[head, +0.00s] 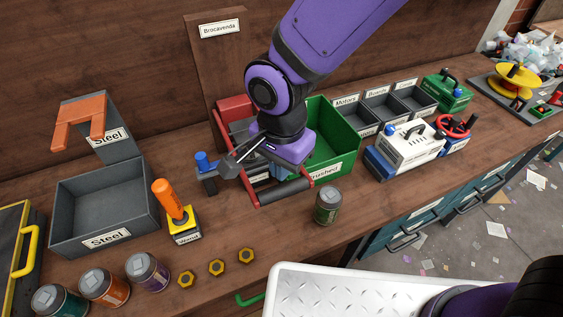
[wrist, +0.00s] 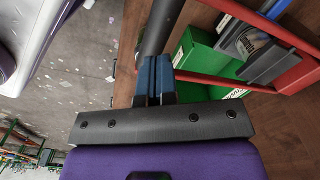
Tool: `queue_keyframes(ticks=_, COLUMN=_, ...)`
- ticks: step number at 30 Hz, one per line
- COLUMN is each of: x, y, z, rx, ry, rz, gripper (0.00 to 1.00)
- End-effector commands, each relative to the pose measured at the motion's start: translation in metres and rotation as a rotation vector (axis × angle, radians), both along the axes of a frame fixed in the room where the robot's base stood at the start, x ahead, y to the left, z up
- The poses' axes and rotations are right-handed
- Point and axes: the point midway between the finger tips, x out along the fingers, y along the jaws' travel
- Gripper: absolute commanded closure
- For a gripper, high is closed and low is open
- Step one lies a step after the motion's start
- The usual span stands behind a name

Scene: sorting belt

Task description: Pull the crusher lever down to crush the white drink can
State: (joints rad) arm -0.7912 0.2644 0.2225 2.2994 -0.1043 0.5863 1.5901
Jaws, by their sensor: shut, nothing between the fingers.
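The crusher's lever has red side arms and a black grip bar (head: 285,192). It reaches forward and low over the bench, in front of the red crusher frame (head: 232,107). In the wrist view, my gripper (wrist: 153,78) is shut with its blue fingers together and nothing between them. The fingertips overlap the near end of the black bar (wrist: 161,25); whether they touch it is unclear. A pale grey-white can (wrist: 243,40) with a dark label shows partly in the crusher beside dark plates. My arm hides most of the crusher in the head view.
A green bin labelled Crushed (head: 345,138) stands right of the crusher. A dark green can (head: 327,206) stands loose in front. A stamp with an orange handle (head: 168,197), a Steel bin (head: 70,205) and several cans and nuts are on the left.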

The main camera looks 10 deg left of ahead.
Motion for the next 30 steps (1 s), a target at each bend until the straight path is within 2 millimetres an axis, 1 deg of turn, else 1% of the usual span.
queue_keyframes(ticks=5, x=-0.001, y=0.000, z=-0.004, rx=-0.002, ry=0.001, rz=0.000, gripper=1.00)
queue_keyframes(ticks=30, x=-0.004, y=-0.003, z=-0.054, rx=-0.003, ry=0.001, rz=0.000, gripper=1.00)
